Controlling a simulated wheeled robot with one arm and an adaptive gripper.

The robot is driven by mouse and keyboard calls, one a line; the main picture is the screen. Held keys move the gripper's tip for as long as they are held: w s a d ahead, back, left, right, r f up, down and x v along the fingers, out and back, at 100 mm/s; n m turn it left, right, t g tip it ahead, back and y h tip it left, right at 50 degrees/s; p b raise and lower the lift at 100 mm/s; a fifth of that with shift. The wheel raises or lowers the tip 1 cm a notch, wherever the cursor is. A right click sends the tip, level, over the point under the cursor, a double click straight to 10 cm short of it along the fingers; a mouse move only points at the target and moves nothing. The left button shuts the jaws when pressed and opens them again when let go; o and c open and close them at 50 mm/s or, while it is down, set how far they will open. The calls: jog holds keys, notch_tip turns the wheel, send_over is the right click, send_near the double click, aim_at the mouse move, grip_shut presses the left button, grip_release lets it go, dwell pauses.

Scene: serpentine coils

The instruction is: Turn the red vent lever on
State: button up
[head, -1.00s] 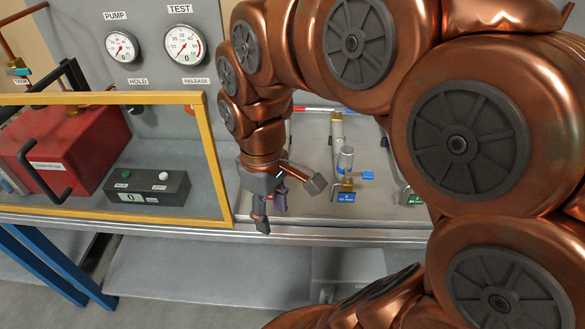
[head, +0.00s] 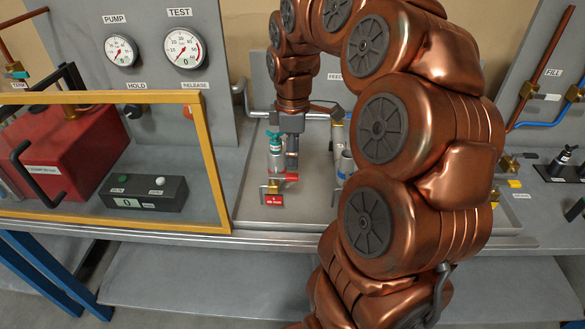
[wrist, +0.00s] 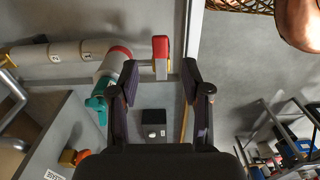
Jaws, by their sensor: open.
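My gripper (wrist: 158,72) is open and empty. In the head view my gripper (head: 290,160) points down just above the lever, beside a teal handle (head: 274,140).
The teal handle (wrist: 100,92) and a pale pipe (wrist: 60,52) lie close to the left finger in the wrist view. A yellow-framed panel (head: 212,165) stands left of the gripper. Another valve column (head: 346,165) is partly hidden by my arm on the right.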

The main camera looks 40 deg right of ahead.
aim_at(292, 175)
jog(key=shift+f+p, duration=0.8)
jog(key=shift+f, duration=1.95)
jog(key=shift+c, duration=0.3)
grip_shut()
